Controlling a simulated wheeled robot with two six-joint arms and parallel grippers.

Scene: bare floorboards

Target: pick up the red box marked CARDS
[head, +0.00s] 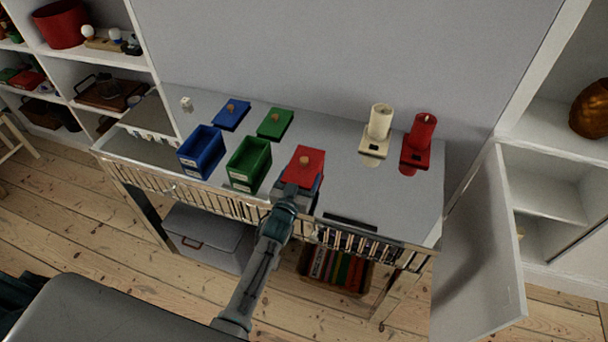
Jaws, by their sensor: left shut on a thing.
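The red box (304,158) stands on the glossy light-topped table, right of the green box, with a red lid and a small tan knob on top. Its front is hidden behind my left gripper (297,190), so I cannot read any marking. My left gripper is at the box's near side and shut on it. I cannot tell whether the box is lifted off the table. My right gripper is not in view.
An open blue box (201,151) and open green box (249,164) stand left, with a blue lid (232,114) and green lid (275,123) behind. A cream candle (380,122) and red candle (421,133) stand right. An open cabinet door (480,255) flanks the table's right end.

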